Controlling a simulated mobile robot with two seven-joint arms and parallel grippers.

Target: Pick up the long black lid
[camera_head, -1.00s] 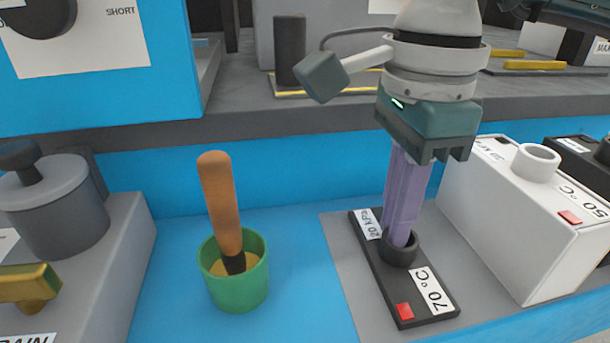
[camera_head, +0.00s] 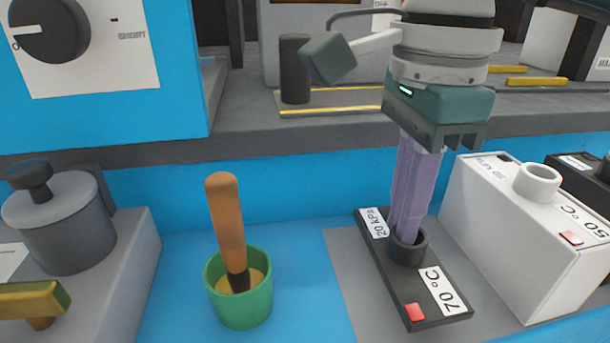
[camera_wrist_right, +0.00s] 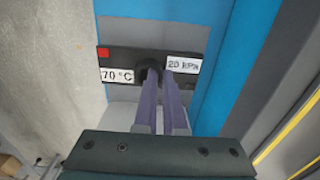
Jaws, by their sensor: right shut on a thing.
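The long black lid (camera_head: 390,275) lies on a grey plate, with a "20 KPa" label at its far end and a "70 °C" label and red square at its near end. A short round black knob (camera_head: 407,247) stands up from its middle. My right gripper (camera_head: 405,236) points down with its long purple fingers shut on this knob. The right wrist view also shows the lid (camera_wrist_right: 128,58) crosswise beyond the fingertips (camera_wrist_right: 160,72). The fingertips partly hide the knob. My left gripper is not in view.
A white box (camera_head: 500,235) with a round spout stands close to the right of the lid. A green cup (camera_head: 240,303) holding an orange-handled tool stands to the left on the blue surface. A grey lidded pot (camera_head: 65,225) is at far left.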

